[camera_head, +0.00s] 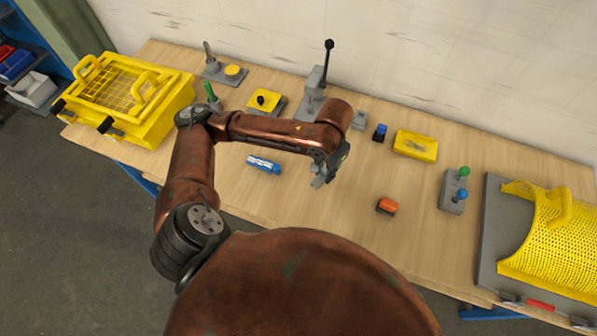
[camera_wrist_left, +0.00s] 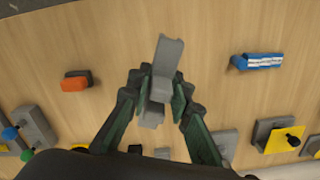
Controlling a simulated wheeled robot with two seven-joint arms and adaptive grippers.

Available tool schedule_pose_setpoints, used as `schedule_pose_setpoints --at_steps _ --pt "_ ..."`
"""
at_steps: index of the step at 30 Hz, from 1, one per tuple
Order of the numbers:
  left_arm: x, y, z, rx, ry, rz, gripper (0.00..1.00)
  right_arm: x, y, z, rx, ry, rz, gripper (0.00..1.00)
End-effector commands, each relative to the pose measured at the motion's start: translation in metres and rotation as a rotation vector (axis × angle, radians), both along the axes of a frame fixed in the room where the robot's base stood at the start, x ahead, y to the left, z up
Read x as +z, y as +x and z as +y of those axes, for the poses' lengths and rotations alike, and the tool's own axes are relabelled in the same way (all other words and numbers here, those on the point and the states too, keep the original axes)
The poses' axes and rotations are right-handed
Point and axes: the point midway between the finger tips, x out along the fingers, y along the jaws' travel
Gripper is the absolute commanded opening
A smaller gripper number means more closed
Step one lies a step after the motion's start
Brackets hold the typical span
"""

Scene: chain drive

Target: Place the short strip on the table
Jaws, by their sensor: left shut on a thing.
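The short strip (camera_wrist_left: 168,57) is a small grey piece with a slightly stepped shape. In the left wrist view it stands between the dark green fingers of my left gripper (camera_wrist_left: 160,92), which is shut on it. In the head view my left gripper (camera_head: 325,171) is over the middle of the wooden table (camera_head: 290,200), and part of the grey strip (camera_head: 318,182) shows below it. The strip seems to be held above the tabletop; I cannot tell the exact gap. My right gripper is not in view.
A blue-and-white piece (camera_head: 263,164) lies left of my gripper and an orange block (camera_head: 386,206) lies right. Behind stand a lever press (camera_head: 316,92) and a yellow block (camera_head: 415,145). A yellow cage (camera_head: 130,95) and perforated guard (camera_head: 560,240) flank the table. Bare wood surrounds the gripper.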

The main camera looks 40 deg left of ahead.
Motion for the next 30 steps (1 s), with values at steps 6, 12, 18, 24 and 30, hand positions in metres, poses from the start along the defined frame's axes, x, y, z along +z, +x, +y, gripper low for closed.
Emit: schedule_pose_setpoints --at_steps 6,12,18,24,30 --pt "-0.031 -0.018 -0.015 -0.449 -0.006 0.011 0.00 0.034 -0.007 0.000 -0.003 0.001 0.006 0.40" --pt "-0.061 -0.039 -0.029 -0.872 -0.007 0.007 0.00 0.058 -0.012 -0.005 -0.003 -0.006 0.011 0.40" --pt "-0.078 -0.054 -0.038 -1.127 -0.006 0.001 0.00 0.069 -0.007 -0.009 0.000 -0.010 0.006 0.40" --pt "-0.090 -0.048 -0.025 -1.187 -0.001 0.001 0.00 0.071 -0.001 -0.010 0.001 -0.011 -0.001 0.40" --pt "-0.110 -0.023 0.014 -1.184 0.000 0.002 0.00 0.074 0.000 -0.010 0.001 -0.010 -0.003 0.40"
